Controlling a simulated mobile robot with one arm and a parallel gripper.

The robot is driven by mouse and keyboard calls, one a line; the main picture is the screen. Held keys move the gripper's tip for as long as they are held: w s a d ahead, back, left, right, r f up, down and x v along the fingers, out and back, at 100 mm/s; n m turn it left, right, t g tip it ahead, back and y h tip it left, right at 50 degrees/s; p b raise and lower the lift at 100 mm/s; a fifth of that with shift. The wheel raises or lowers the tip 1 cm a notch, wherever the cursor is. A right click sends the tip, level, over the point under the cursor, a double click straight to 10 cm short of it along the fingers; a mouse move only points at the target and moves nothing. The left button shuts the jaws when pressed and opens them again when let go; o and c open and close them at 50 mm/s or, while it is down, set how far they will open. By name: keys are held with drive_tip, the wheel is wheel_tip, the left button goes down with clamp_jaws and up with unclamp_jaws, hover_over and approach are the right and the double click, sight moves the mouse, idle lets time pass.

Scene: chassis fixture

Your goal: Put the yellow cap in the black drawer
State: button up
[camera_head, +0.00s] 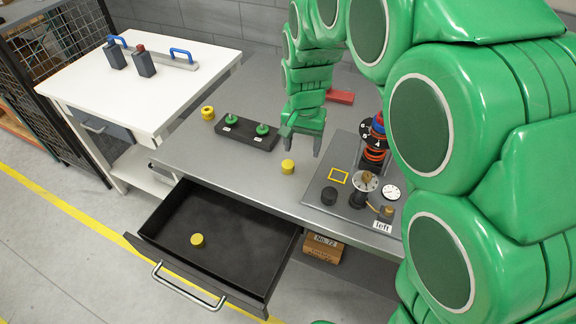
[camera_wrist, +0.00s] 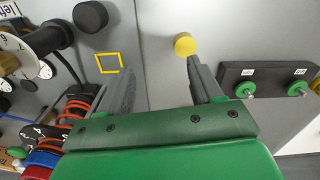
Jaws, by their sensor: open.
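A yellow cap (camera_head: 287,166) stands on the grey tabletop, left of the grey fixture plate; it also shows in the wrist view (camera_wrist: 185,44), just beyond the tip of the right-hand finger. Another yellow cap (camera_head: 197,240) lies inside the black drawer (camera_head: 250,284), which is pulled open below the table's front edge. My gripper (camera_head: 301,146) is open and empty above the tabletop, close to the cap on the table. In the wrist view its two fingers (camera_wrist: 160,68) are spread with bare table between them. I cannot tell whether the right finger touches the cap.
The fixture plate (camera_head: 318,198) carries a black knob (camera_head: 329,196), a yellow square outline (camera_head: 338,176), dials and coloured rings. A white side table (camera_head: 90,85) is at left.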

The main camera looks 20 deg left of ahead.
sight(288, 165)
drive_tip(key=a, duration=0.1)
drive_tip(key=a+f, duration=0.1)
drive_tip(key=a, duration=0.1)
drive_tip(key=shift+a+f, duration=0.4)
drive_tip(key=shift+f, duration=1.8)
drive_tip(key=shift+a+f, duration=0.1)
drive_tip(key=shift+f, duration=1.85)
drive_tip(key=c, duration=1.2)
drive_tip(key=shift+o, duration=0.2)
drive_tip(key=shift+r, duration=0.1)
